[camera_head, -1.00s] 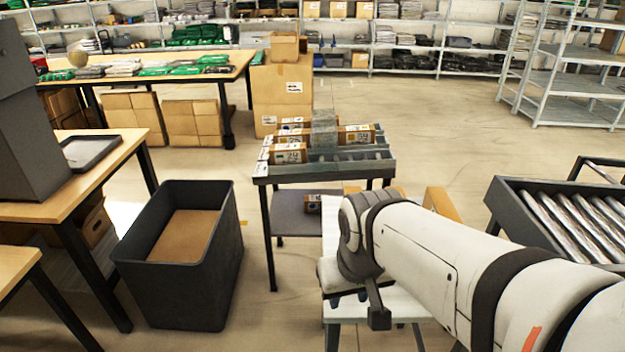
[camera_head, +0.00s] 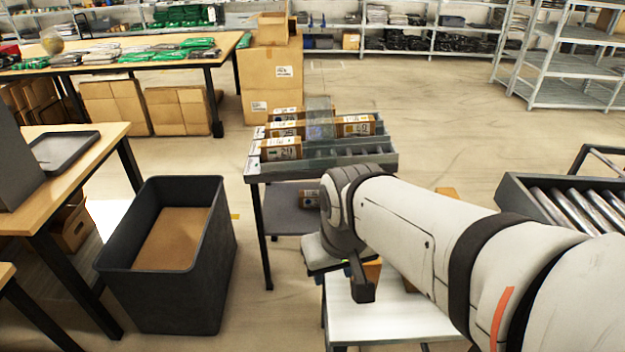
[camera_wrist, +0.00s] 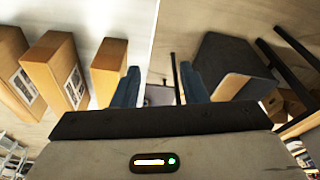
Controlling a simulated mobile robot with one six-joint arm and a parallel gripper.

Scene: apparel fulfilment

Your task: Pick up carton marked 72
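Several brown cartons with white labels sit in the slots of a small grey rack table (camera_head: 345,160) in the head view. One carton (camera_head: 281,148) is at the front left, another carton (camera_head: 355,125) is at the back right. I cannot read the number 72 on any label. The wrist view shows a labelled carton (camera_wrist: 57,70) and a plainer-looking carton (camera_wrist: 108,68) left of my gripper (camera_wrist: 161,88). Its two blue fingers are apart with nothing between them.
A dark open bin (camera_head: 215,245) stands left of the rack table. A wooden table (camera_head: 75,180) with a grey tray is at the left edge. A roller conveyor (camera_head: 520,205) stands at the right. A white-topped stand (camera_head: 385,320) is below my arm.

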